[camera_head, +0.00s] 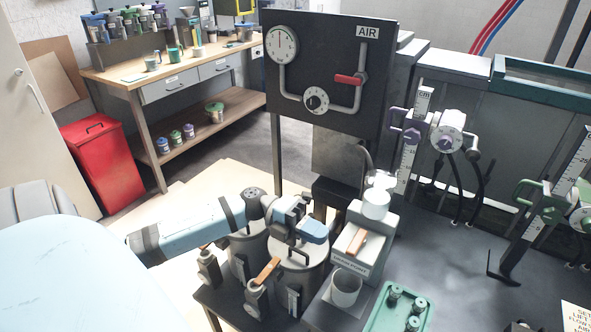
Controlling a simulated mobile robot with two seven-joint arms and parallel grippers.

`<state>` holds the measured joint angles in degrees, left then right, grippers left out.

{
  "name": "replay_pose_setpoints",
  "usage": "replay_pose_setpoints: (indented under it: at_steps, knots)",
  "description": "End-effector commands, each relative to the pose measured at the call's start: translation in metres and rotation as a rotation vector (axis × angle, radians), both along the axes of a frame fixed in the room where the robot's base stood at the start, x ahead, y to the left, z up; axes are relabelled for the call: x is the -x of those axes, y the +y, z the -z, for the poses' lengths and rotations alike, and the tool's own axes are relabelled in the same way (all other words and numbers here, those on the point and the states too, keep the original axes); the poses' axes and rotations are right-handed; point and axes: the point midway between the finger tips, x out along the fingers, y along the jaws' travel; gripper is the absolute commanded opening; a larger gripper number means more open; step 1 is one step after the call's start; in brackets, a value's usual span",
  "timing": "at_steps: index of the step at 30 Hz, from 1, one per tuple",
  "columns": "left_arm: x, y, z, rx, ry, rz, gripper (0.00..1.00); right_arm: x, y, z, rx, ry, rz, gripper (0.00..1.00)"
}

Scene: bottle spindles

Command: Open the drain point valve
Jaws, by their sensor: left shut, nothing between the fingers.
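A grey box (378,226) carries a small label, too small to read surely, and an orange-brown lever (356,242) on its top face, which looks like the drain point valve. A white cup (346,289) stands in front of it. My left arm reaches in from the left, and my left gripper (318,233) is above a metal tank's lid, just left of the box and lever. It is shut and empty, and appears apart from the lever. Its fingertips are hard to make out. My right gripper is not in view.
Two metal tanks, the right one (298,268), have valves with orange handles (264,271). A green tray (400,310) holds several small canisters at the front. The black AIR panel (330,75) with gauge and red lever (348,79) stands behind. Purple and green clamp stands are at right.

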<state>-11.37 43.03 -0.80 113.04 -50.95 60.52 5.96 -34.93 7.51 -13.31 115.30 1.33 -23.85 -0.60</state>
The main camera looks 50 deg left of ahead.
Motion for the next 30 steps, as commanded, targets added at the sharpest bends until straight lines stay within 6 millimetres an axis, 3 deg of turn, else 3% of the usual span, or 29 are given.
replay_pose_setpoints:
  at_steps: [3,9,24,30]
  knots:
    - [-0.005,-0.021,-0.002,0.003,-0.002,0.000,0.00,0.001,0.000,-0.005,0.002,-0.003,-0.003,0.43]
    - [-0.010,-0.040,-0.001,0.001,0.000,0.000,0.00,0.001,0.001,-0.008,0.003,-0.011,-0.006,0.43]
    - [-0.011,-0.044,0.000,0.000,0.000,-0.003,0.00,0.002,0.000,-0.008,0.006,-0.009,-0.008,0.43]
    - [-0.017,-0.056,-0.003,0.001,0.000,-0.025,0.00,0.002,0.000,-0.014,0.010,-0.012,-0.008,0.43]
